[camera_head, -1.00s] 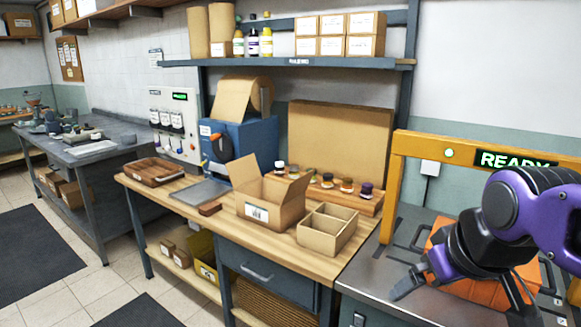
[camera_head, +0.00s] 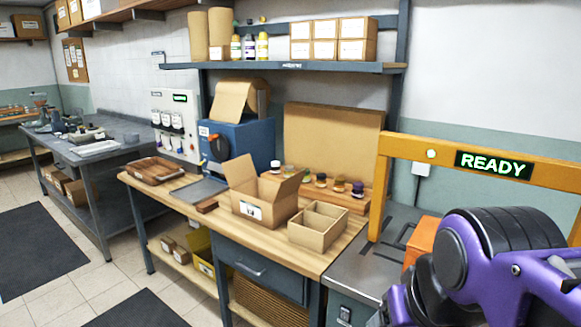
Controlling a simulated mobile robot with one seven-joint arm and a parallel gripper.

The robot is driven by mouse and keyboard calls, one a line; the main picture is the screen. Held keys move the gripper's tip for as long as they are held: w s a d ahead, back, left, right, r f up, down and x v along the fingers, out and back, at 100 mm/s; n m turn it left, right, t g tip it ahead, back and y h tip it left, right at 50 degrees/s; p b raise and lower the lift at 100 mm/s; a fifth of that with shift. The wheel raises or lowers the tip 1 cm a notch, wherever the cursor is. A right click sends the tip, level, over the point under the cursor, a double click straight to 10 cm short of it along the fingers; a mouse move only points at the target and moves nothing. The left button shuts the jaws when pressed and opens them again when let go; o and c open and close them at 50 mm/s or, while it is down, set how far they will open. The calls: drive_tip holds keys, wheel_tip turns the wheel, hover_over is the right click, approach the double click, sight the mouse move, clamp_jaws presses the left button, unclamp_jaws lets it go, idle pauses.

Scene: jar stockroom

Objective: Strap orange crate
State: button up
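The orange crate (camera_head: 421,238) is on the metal top of the strapping machine (camera_head: 362,268) at the right. Only its left part shows; my purple arm covers the rest. The machine's yellow arch (camera_head: 384,185) stands over this top, and its green display (camera_head: 493,165) reads READY. My arm is in front of the crate at the lower right. The gripper's fingers are hidden or out of frame, so I cannot see what they touch. I cannot tell whether a strap is around the crate.
A wooden bench (camera_head: 275,255) left of the machine holds an open cardboard box (camera_head: 262,207), a divided box (camera_head: 318,227) and several small jars. A blue machine (camera_head: 240,145) stands behind them. The tiled floor (camera_head: 95,285) at the left is clear apart from dark mats.

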clamp_jaws()
idle(1.4)
